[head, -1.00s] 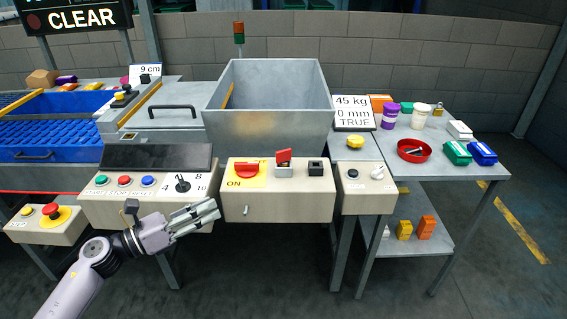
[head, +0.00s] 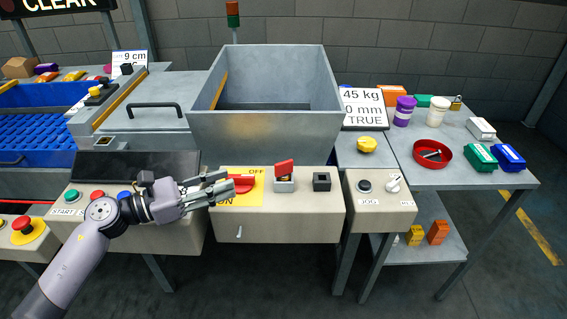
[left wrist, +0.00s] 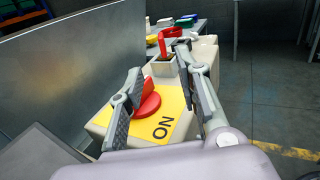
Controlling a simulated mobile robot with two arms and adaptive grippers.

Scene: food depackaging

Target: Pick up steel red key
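My left gripper (head: 226,183) is open and empty in the head view, beside the red rotary handle (head: 243,184) on a yellow ON/OFF plate. In the left wrist view its two fingers (left wrist: 158,62) stand apart, with the red handle (left wrist: 149,104) low between them; contact cannot be told. A raised red cover (head: 285,167) on a steel-coloured block sits to the right on the same box. A red round dish (head: 418,160) on the right table holds small greyish items, too small to identify. No thing is clearly recognisable as the steel red key. My right gripper is out of view.
A large metal hopper (head: 265,131) stands behind the control box (head: 318,224). A black button block (head: 321,181) and a jog box (head: 383,215) are to the right.

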